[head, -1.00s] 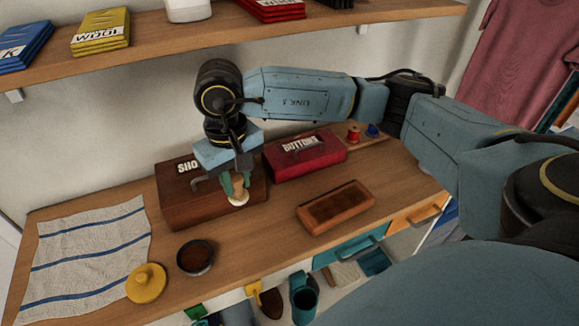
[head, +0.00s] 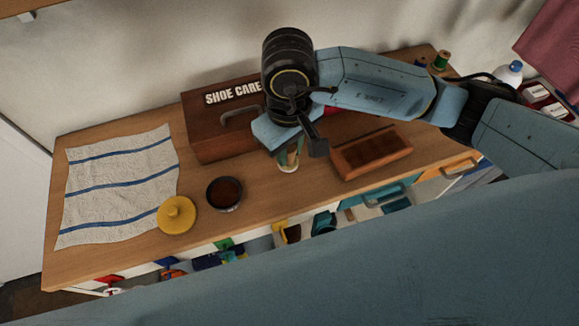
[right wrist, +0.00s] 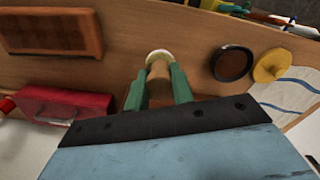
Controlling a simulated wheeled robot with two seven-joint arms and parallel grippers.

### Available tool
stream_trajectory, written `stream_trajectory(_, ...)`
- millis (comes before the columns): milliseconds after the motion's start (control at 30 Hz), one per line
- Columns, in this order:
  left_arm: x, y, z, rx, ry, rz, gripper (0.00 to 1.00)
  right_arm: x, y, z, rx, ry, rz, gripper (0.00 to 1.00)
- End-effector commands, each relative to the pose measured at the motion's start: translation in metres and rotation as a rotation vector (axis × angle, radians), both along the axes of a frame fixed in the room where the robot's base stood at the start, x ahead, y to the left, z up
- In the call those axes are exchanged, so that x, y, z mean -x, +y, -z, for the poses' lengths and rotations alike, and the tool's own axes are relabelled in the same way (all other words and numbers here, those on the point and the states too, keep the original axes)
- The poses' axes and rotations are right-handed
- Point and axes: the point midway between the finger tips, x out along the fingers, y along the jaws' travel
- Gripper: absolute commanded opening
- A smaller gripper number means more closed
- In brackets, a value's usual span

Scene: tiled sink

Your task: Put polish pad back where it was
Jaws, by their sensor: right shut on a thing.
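The polish pad (head: 288,168) is a pale round pad on a short wooden handle. My right gripper (head: 289,155) is shut on its handle, with the pad pointing down. In the right wrist view the pad (right wrist: 159,56) shows past the green fingers (right wrist: 158,88), handle between them. The pad is in front of the brown SHOE CARE box (head: 207,125), toward its right end; whether it touches the table is unclear. A round dark tin (head: 225,194) and a yellow knobbed lid (head: 177,215) lie to its left. My left gripper is not in view.
A brown wooden tray or block (head: 372,155) lies close to the right of the gripper. A red box (right wrist: 65,105) is mostly hidden behind my arm in the head view. A striped cloth (head: 120,180) covers the left of the table (head: 70,262). Open drawers lie below the front edge.

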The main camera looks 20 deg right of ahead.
Motion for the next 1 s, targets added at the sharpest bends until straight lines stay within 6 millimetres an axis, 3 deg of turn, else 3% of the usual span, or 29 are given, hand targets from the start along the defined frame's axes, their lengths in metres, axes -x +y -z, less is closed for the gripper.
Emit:
stream_trajectory(100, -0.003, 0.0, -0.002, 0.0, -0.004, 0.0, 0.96, 0.001, 0.0, 0.02, 0.0, 0.003, 0.002, 0.06)
stream_trajectory(333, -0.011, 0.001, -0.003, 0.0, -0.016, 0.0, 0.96, 0.0, 0.0, 0.039, 0.0, 0.002, 0.002, 0.06)
stream_trajectory(500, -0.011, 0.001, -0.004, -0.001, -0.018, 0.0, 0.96, 0.0, 0.0, 0.063, 0.001, 0.004, 0.002, 0.06)
stream_trajectory(933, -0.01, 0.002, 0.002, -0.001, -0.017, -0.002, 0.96, -0.001, -0.001, 0.071, 0.0, -0.002, 0.001, 0.06)
stream_trajectory(967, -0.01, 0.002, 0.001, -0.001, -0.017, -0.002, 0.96, -0.001, -0.001, 0.07, 0.0, -0.001, 0.001, 0.26)
stream_trajectory(1000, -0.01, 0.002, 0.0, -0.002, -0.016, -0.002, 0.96, -0.001, -0.001, 0.07, 0.0, -0.001, 0.001, 0.32)
